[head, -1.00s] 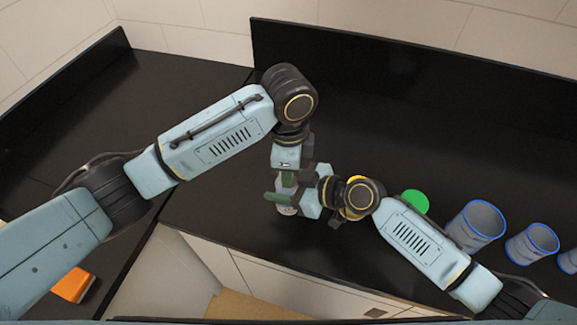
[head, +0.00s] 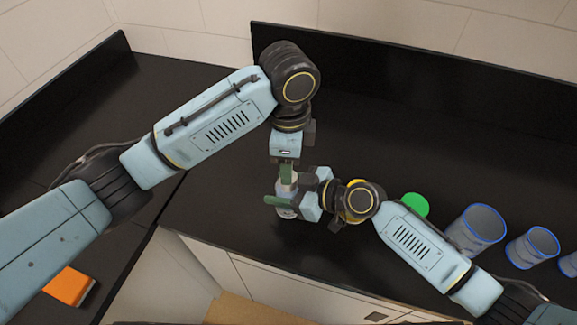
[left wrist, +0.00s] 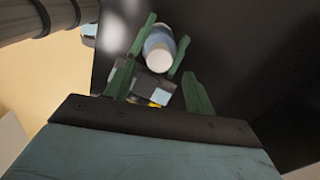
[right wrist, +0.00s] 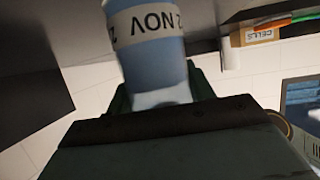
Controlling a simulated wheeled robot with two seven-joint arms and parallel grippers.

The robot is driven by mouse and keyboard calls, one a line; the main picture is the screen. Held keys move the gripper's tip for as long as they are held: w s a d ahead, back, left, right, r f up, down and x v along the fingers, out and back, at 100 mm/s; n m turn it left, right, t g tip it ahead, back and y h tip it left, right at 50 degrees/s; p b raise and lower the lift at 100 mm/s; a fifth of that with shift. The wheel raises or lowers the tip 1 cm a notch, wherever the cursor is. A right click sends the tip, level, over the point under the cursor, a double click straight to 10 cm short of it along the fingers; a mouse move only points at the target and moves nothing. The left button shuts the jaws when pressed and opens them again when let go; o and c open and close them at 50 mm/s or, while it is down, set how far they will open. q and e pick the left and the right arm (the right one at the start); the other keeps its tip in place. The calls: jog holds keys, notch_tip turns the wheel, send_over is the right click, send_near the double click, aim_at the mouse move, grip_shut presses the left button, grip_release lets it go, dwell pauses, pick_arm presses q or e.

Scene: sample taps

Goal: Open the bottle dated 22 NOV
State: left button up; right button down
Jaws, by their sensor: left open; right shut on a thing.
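The bottle (right wrist: 153,45) is blue-grey with a pale label reading "NOV", upside down in the right wrist view; its day number is cut off. My right gripper (head: 287,204) is shut around its body and holds it upright near the counter's front edge. In the left wrist view the bottle's round white top (left wrist: 160,59) faces the camera. My left gripper (head: 287,171) is open, pointing down just above the bottle. Its green fingers (left wrist: 158,87) stand apart, with nothing between them that I can tell.
Several blue-rimmed cups (head: 480,226) and a green round item (head: 416,205) stand to the right. A yellow item (head: 357,214) is mostly hidden behind my right wrist. An orange box (head: 70,287) lies at the lower left. The dark counter (head: 410,135) behind is clear.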

aim_at(289, 194)
pick_arm(q)
notch_tip(289, 194, up, 2)
jog(key=m, duration=0.3)
jog(key=shift+w+r+m, duration=0.1)
jog(key=shift+r+m, duration=0.05)
jog(key=shift+m, duration=0.15)
jog(key=r+m, duration=0.1)
jog(key=m, duration=0.2)
jog(key=shift+r, duration=0.15)
notch_tip(289, 194, down, 8)
jog(key=shift+r, duration=0.1)
jog(key=shift+c, duration=0.3)
jog(key=c, duration=0.9)
jog(key=n, duration=0.6)
jog(key=shift+n, duration=0.3)
jog(key=shift+c, duration=0.3)
